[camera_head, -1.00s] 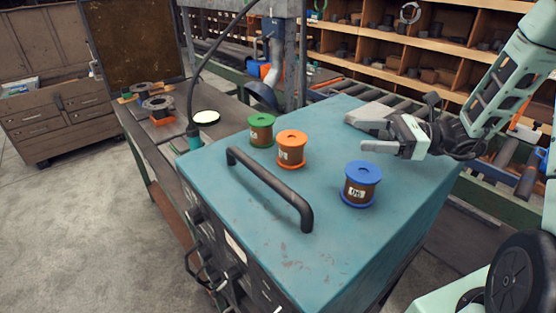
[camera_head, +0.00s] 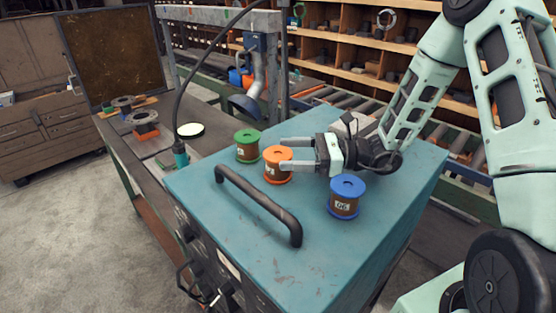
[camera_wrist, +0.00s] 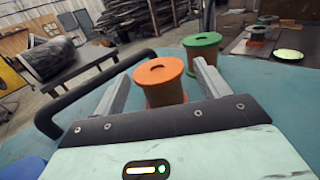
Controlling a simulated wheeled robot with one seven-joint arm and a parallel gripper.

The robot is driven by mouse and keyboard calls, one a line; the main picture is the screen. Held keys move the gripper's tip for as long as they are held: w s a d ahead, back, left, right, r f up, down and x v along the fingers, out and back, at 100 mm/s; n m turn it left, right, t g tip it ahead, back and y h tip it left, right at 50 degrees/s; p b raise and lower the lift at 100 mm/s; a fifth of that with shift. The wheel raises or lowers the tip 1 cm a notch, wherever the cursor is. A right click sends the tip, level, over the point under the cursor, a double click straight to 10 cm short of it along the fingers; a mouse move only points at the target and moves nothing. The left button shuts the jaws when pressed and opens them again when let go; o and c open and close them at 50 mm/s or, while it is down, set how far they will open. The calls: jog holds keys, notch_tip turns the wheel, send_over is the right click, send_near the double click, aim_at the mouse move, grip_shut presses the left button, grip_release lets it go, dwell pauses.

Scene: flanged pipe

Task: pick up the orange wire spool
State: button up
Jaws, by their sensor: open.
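The orange wire spool (camera_head: 277,164) stands upright on the blue-green cabinet top, between a green spool (camera_head: 248,145) and a blue spool (camera_head: 345,196). My gripper (camera_head: 284,153) is open, and its fingers reach toward the orange spool from the right. In the wrist view the orange spool (camera_wrist: 161,82) stands ahead, between the two open fingers (camera_wrist: 160,78) and near their tips. The green spool (camera_wrist: 202,50) is just beyond the right finger. I cannot tell whether either finger touches the orange spool.
A black bar handle (camera_head: 258,204) rises from the cabinet top (camera_head: 240,236) left of the spools; it also shows in the wrist view (camera_wrist: 95,86). A dark hose (camera_head: 181,105) stands behind the left edge. The front right of the top is clear.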

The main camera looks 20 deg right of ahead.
aim_at(270, 153)
jog(key=p+x, duration=0.3)
jog(key=x, duration=0.1)
jog(key=shift+s+a+f, duration=0.1)
jog(key=shift+a+f, duration=0.05)
jog(key=shift+a, duration=0.1)
jog(key=shift+a+f, duration=0.15)
jog(key=shift+a, duration=0.15)
jog(key=c, duration=0.9)
jog(key=shift+w, duration=0.2)
jog(key=shift+c, duration=0.2)
